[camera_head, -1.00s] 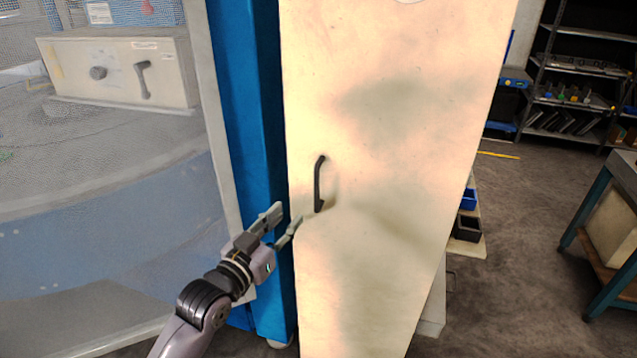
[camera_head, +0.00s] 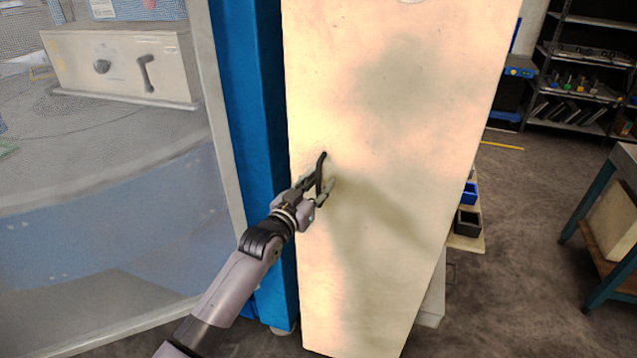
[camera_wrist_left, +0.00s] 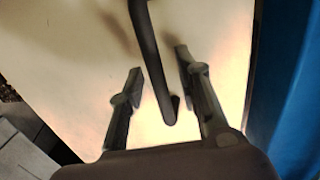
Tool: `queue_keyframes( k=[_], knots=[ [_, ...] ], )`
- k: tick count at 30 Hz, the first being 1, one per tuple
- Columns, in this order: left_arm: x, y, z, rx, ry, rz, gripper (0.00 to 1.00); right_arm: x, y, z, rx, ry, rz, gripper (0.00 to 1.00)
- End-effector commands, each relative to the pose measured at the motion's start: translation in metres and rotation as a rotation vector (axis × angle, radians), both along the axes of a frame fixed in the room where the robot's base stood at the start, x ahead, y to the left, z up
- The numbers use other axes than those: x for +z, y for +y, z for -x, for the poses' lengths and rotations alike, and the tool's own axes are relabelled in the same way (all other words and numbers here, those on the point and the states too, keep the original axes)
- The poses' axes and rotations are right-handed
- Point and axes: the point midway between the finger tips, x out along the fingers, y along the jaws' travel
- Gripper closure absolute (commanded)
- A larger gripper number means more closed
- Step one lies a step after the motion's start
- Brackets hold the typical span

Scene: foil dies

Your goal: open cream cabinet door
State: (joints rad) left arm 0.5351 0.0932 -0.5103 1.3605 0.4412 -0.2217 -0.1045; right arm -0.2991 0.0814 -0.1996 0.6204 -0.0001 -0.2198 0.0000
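The cream cabinet door (camera_head: 385,130) stands tall in the middle of the head view and looks closed. Its dark bar handle (camera_head: 321,166) is upright near the door's left edge. My left gripper (camera_head: 322,184) is at the lower part of the handle. In the left wrist view the handle (camera_wrist_left: 150,60) runs between the two spread fingers of the left gripper (camera_wrist_left: 157,62), with a gap on each side. The fingers are open and do not grip it. In the head view the gripper partly hides the handle's lower end. My right gripper is not in view.
A blue upright post (camera_head: 250,130) and a large glazed machine panel (camera_head: 110,220) stand left of the door. Small bins (camera_head: 467,222) sit on a ledge to the right. A teal-framed bench (camera_head: 600,230) is at far right, with open floor (camera_head: 510,260) between.

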Motion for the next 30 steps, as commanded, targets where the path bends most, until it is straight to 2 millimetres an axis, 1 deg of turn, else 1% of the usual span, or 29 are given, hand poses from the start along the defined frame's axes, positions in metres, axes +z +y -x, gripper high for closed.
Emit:
queue_keyframes(
  k=[5, 19, 30],
  knots=[
    [0.0001, -0.0002, 0.0002, 0.000, 0.000, 0.000, 0.69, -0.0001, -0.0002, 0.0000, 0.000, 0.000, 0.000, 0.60],
    [0.0001, 0.0000, 0.0004, 0.000, 0.000, 0.001, 1.00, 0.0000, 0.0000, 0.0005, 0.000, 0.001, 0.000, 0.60],
    [0.0000, 0.0002, 0.0003, 0.000, 0.000, 0.000, 1.00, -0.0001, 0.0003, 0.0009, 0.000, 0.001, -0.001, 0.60]
  ],
)
